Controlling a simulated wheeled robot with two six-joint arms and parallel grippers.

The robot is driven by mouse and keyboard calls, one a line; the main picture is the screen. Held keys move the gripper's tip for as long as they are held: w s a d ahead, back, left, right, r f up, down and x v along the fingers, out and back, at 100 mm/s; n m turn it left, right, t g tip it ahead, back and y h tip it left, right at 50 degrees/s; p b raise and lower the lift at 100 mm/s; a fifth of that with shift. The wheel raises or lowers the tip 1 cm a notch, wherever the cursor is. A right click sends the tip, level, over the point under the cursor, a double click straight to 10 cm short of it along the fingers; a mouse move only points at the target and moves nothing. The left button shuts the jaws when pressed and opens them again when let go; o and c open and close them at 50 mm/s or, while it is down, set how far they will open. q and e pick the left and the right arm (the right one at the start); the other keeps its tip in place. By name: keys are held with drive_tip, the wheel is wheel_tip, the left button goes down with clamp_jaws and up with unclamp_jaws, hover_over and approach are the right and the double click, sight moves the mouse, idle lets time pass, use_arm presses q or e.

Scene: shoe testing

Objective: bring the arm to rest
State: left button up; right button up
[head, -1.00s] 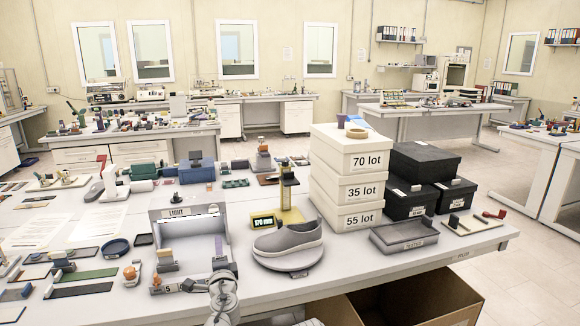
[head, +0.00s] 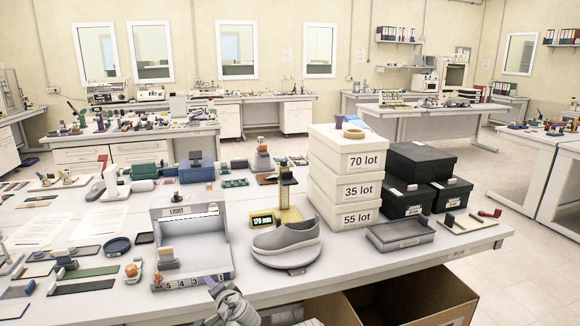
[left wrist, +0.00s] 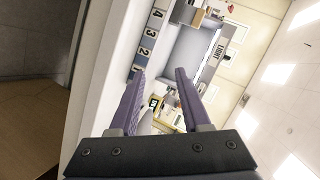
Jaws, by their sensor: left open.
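My left gripper (head: 214,287) is at the front edge of the table, below the grey light box (head: 189,243). In the left wrist view its two purple fingers (left wrist: 163,82) stand apart with nothing held between them. The light box (left wrist: 187,50) shows beyond them, turned on its side, with its number strip (left wrist: 147,45). In the head view the grey shoe (head: 287,239) rests on a round plate to the right of my gripper, apart from it. My right gripper is not in view.
Stacked white lot boxes (head: 347,190) and black boxes (head: 422,163) stand at the right, behind a grey tray (head: 400,236). A yellow gauge (head: 287,205) stands behind the shoe. An open cardboard box (head: 415,300) is below the table's front edge.

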use_arm(q)
drive_tip(key=s+d+f+n+g+h, duration=0.1)
drive_tip(key=s+d+f+g+h, duration=0.1)
drive_tip(key=s+d+f+g, duration=0.2)
drive_tip(key=s+d+f+n+g+h, duration=0.1)
drive_tip(key=s+d+f+g+h, duration=0.1)
drive_tip(key=s+d, duration=0.4)
drive_tip(key=s+d+f+n+g+h+p, duration=0.1)
drive_tip(key=s+d+f+g, duration=0.4)
drive_tip(key=s, duration=0.7)
drive_tip(key=shift+f+g+h, duration=0.3)
drive_tip(key=shift+f+h, duration=0.3)
drive_tip(key=shift+f, duration=0.2)
